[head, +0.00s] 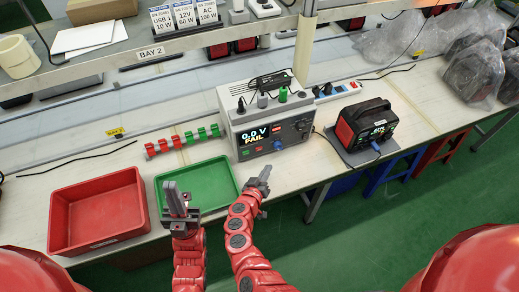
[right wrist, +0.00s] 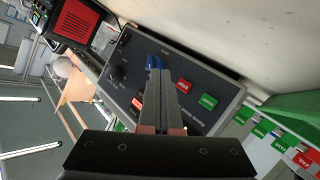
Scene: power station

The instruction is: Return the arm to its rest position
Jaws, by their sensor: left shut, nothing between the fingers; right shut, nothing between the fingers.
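My left gripper (head: 176,198) is shut and empty, its fingers pointing up over the left side of the green tray (head: 222,173). My right gripper (head: 263,175) is shut and empty near the table's front edge, in front of the tester (head: 240,125), whose screen reads "0.0 V FAIL". In the right wrist view the shut fingers (right wrist: 160,98) stand before the tester's dark panel (right wrist: 205,75), hiding part of it. A red and a green button and a blue plug show beside them. I cannot tell whether the fingers touch the panel.
A red bin (head: 98,212) stands left of the green tray. Red and green clips (head: 182,140) stand in a row behind it. A black and red power unit (head: 362,128) sits right of the tester with cables. Bagged items (head: 470,75) lie far right. A shelf overhangs the back.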

